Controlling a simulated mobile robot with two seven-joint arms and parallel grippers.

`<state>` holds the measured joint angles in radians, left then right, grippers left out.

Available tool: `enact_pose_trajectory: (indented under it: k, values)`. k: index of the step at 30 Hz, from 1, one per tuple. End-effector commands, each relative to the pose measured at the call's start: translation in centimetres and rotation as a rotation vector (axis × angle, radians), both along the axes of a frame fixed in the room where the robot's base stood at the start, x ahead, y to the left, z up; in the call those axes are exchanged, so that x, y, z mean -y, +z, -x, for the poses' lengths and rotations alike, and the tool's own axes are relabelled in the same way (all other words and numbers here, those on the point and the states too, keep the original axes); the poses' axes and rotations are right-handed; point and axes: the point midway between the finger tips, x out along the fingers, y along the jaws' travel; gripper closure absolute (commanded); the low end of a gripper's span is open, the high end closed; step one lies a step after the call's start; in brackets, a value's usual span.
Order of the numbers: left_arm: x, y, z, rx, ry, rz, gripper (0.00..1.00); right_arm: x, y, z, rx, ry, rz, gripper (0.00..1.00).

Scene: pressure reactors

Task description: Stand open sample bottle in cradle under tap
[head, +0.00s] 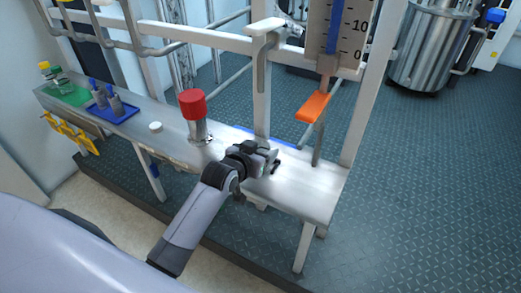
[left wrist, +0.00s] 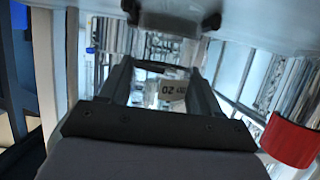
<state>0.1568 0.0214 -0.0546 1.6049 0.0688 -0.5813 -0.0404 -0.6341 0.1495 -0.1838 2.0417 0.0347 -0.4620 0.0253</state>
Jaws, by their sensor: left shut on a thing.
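My left gripper (head: 268,161) is low over the right part of the steel bench, left of the orange lever (head: 313,107). In the left wrist view its fingers (left wrist: 163,85) are shut on a clear thing with a dark rim and a pale label (left wrist: 173,90), which looks like the sample bottle. In the head view the bottle cannot be made out at the gripper. I cannot tell whether it touches anything below. I cannot clearly make out the cradle. My right gripper is not in view.
A red-topped steel cylinder (head: 193,104) stands left of the gripper; its red top also shows in the left wrist view (left wrist: 288,141). A white round piece (head: 155,127), a blue tray (head: 112,112) and a green mat (head: 72,97) lie farther left. A scale board (head: 340,30) hangs above.

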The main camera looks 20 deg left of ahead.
Motion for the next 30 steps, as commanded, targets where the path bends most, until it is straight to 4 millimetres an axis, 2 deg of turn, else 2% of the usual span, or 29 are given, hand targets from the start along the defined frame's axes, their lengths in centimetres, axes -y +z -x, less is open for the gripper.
enact_pose_trajectory:
  k: [1, 3, 14, 17, 30]
  values:
    - [0.0, -0.2, 0.0, -0.001, 0.0, 0.0, 0.33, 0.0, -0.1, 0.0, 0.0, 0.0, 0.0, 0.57]
    - [0.0, -0.1, 0.0, -0.001, 0.0, -0.001, 0.11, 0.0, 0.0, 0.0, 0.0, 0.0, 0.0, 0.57]
    - [0.0, 0.3, 0.0, 0.0, 0.0, 0.0, 0.11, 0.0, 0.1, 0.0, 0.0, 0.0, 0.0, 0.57]
    - [-0.1, 0.5, 0.7, -0.002, 0.0, -0.001, 0.11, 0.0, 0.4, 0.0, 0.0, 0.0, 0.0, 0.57]
    - [-0.6, 3.3, 7.4, -0.003, 0.0, 0.0, 0.11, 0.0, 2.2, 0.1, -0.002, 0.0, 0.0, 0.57]
